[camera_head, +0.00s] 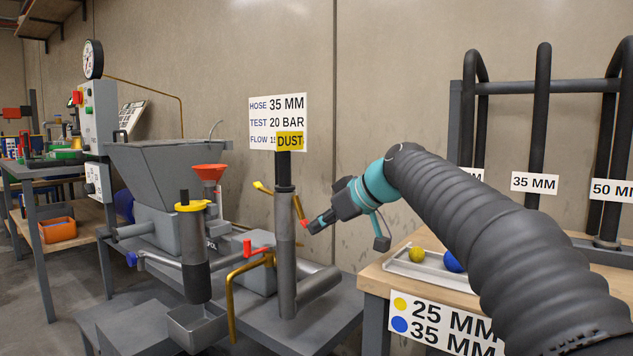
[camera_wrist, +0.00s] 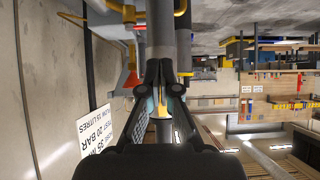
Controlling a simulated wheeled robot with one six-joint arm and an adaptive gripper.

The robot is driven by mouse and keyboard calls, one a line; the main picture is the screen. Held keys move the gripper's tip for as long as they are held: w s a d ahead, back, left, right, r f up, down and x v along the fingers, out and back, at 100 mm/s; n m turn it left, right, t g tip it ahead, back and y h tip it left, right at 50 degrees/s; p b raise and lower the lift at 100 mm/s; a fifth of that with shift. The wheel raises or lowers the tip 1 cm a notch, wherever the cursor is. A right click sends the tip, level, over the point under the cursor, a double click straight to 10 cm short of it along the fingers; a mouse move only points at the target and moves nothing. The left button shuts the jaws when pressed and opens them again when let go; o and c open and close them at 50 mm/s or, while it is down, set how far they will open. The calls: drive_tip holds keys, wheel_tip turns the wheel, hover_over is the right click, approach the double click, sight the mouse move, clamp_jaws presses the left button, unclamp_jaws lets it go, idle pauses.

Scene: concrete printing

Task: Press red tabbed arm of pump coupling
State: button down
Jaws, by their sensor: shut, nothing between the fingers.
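The pump coupling (camera_head: 285,240) is an upright grey pipe with two brass arms near its top. The arm with the yellow tab (camera_head: 262,187) points up and left. The red tabbed arm (camera_head: 299,210) hangs down on the pipe's right side, its red tip close to my fingers. My gripper (camera_head: 314,227) is shut and empty, pointing left at the pipe. I cannot tell whether it touches the red tab. In the wrist view the closed fingers (camera_wrist: 162,84) stand in front of a grey pipe (camera_wrist: 160,35) and hide part of it.
A wooden bench (camera_head: 400,280) with a tray of balls (camera_head: 417,254) stands right. The hopper (camera_head: 165,165) is behind left.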

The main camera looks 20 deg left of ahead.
drive_tip(key=shift+a+f, duration=0.15)
drive_tip(key=shift+f, duration=0.05)
drive_tip(key=shift+r, duration=0.1)
drive_tip(key=shift+r+p, duration=0.75)
